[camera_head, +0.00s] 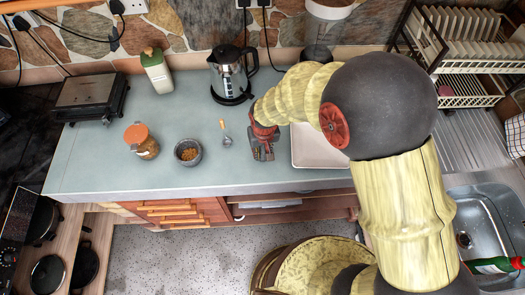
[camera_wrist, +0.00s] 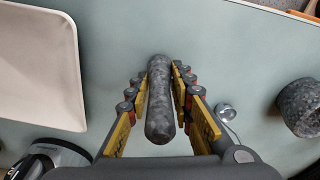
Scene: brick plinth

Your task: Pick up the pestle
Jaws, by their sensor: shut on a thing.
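The pestle (camera_wrist: 160,100) is a dark speckled stone rod with rounded ends. In the wrist view it lies lengthwise between the two yellow-padded fingers of my gripper (camera_wrist: 161,72), which are shut on it from both sides. In the head view my gripper (camera_head: 263,150) is low over the worktop, between a spoon and a white tray, and I cannot make out the pestle there. I cannot tell whether the pestle touches the worktop. The stone mortar (camera_head: 188,151), with brown bits inside, stands to the left; its side shows in the wrist view (camera_wrist: 302,108).
A metal spoon (camera_head: 226,141) lies just left of my gripper. The white tray (camera_head: 312,160) is close on its right. An orange-lidded jar (camera_head: 141,141) is left of the mortar. The worktop's (camera_head: 95,165) front left is clear.

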